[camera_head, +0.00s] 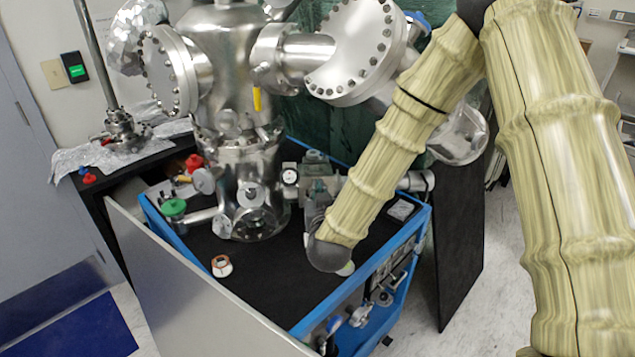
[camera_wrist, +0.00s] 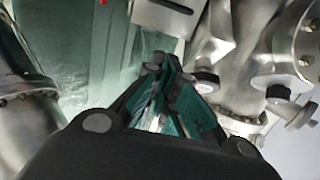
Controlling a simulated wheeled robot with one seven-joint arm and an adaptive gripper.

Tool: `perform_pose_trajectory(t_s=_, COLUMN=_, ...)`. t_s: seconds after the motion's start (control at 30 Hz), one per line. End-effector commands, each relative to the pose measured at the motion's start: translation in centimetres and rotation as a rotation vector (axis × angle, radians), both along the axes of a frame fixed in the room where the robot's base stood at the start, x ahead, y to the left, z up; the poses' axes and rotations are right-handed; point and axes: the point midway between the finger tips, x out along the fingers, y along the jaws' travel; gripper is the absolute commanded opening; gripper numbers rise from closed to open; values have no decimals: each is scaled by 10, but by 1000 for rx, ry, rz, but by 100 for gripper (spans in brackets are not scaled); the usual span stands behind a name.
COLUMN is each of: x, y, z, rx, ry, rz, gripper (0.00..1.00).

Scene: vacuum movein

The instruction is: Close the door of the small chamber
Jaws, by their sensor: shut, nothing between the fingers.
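The steel vacuum assembly (camera_head: 232,100) stands on the black top of a blue-framed cart. On its right, low down, a small squarish chamber (camera_head: 318,184) sits in line with a horizontal tube; my arm partly covers it, and I cannot tell its door or how far that stands open. My gripper (camera_wrist: 163,78) points into the wrist view with its dark fingers together and empty. A silver block (camera_wrist: 168,16) is beyond the fingertips, with steel fittings (camera_wrist: 207,84) to their right; I cannot tell whether anything touches. In the head view my forearm and wrist mostly hide the gripper.
The cart's blue rim (camera_head: 375,265) runs below my wrist. A copper-coloured ring fitting (camera_head: 221,266) lies on the black top. A large bolted flange (camera_head: 352,50) is close left of my arm. A grey panel (camera_head: 190,290) stands along the cart's front left.

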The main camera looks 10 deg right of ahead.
Motion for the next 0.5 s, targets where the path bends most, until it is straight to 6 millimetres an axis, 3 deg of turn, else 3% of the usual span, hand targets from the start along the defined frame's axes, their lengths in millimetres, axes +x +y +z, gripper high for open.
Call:
perform_pose_trajectory(t_s=0.17, x=16, y=-11, z=-2, rx=1, ry=2, rz=-13, gripper=0)
perform_pose_trajectory(t_s=0.5, x=71, y=-23, z=-11, rx=0, ry=5, rz=-19, gripper=0)
